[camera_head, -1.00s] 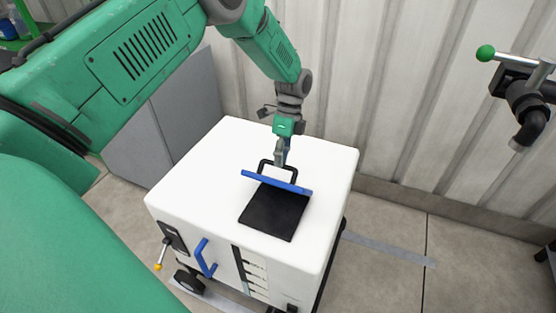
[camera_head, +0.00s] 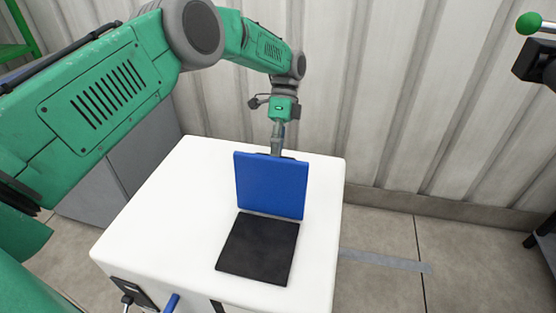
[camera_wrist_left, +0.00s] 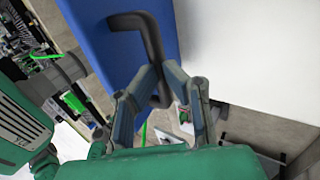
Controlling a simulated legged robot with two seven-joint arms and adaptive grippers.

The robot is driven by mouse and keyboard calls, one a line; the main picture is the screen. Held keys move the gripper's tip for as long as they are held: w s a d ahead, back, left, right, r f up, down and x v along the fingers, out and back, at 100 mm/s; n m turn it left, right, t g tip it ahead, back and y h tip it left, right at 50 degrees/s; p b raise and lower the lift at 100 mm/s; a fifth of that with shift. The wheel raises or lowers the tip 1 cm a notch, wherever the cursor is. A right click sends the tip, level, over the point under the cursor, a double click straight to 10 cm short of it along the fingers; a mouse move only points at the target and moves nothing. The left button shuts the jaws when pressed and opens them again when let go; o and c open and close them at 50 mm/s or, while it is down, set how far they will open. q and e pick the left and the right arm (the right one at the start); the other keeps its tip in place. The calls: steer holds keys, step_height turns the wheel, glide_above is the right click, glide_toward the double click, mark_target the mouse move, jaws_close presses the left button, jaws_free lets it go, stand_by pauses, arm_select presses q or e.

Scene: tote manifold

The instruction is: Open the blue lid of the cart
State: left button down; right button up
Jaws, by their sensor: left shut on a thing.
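The blue lid (camera_head: 270,185) stands roughly upright on top of the white cart (camera_head: 165,215), at the far edge of a black square opening (camera_head: 257,248). In the left wrist view the lid's other face (camera_wrist_left: 95,30) shows with a black bar handle (camera_wrist_left: 148,32) on it. My left gripper (camera_head: 277,150) is behind the lid's upper edge, which hides its fingertips in the head view. In the wrist view its fingers (camera_wrist_left: 163,92) are closed around the handle's lower part. My right gripper is not in view.
A corrugated wall (camera_head: 400,100) rises behind the cart. A pipe fitting with a green knob (camera_head: 529,23) is at the upper right. The floor right of the cart is mostly clear, with a grey strip (camera_head: 385,260). A grey panel (camera_head: 140,155) stands left of the cart.

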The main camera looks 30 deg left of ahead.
arm_select(q)
steer(key=f+b, duration=0.1)
steer(key=f+g+b, duration=0.1)
steer(key=shift+w+a+f, duration=0.1)
steer(key=shift+w+f, duration=0.2)
steer(key=shift+f, duration=0.05)
steer(key=c, duration=1.6)
jaws_free()
steer(key=shift+a, duration=0.1)
steer(key=shift+w, duration=0.1)
steer(key=shift+r, duration=0.2)
